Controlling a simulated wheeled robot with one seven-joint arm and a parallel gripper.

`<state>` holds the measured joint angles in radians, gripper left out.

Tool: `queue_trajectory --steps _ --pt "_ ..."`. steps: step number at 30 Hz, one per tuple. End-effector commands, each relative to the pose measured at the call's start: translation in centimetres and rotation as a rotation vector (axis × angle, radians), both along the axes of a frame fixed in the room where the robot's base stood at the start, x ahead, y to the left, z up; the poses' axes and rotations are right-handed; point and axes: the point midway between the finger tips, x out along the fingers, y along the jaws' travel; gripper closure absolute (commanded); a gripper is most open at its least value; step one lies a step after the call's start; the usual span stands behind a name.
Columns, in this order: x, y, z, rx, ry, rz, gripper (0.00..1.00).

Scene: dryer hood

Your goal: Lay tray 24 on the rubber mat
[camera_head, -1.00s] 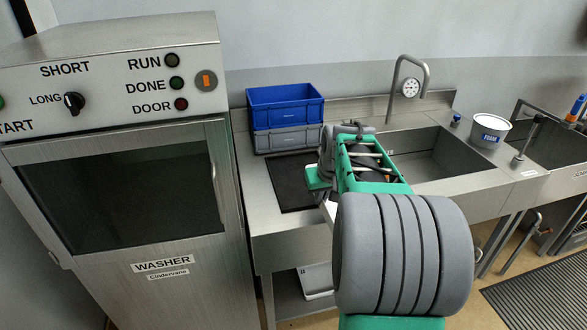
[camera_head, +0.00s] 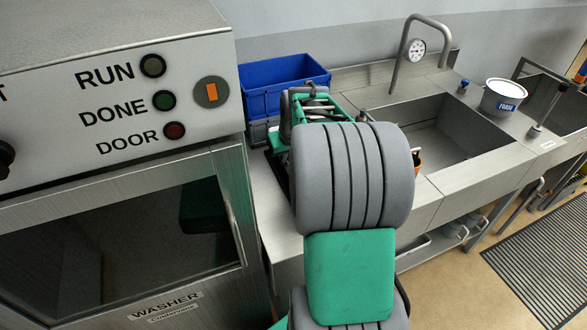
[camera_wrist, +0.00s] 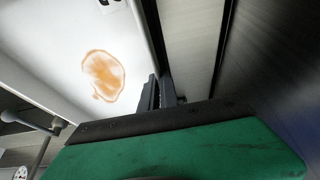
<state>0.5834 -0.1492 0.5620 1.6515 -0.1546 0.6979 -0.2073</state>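In the wrist view, a white tray (camera_wrist: 60,60) with an orange-brown ring stain fills the upper left. Part of a dark label shows at its top edge, too cut off to read a number. My gripper (camera_wrist: 161,92) has its two dark fingers close together at the tray's edge and appears shut on it. In the head view my arm hides the gripper and the tray. The black rubber mat (camera_head: 277,173) shows only as a narrow dark strip on the steel counter, left of my arm; the rest is hidden.
A blue crate (camera_head: 283,84) stands on a grey crate (camera_head: 261,131) behind the mat. The washer (camera_head: 110,170) stands close on the left. A sink basin (camera_head: 465,135) with a tall faucet is right of my arm. A white foam tub (camera_head: 502,97) stands beyond it.

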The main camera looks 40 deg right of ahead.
Motion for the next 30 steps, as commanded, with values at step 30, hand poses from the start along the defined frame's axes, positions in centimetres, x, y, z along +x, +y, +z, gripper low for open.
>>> queue_trajectory --steps 30 --pt "0.1 0.1 -6.5 -0.002 -0.002 0.003 0.74"
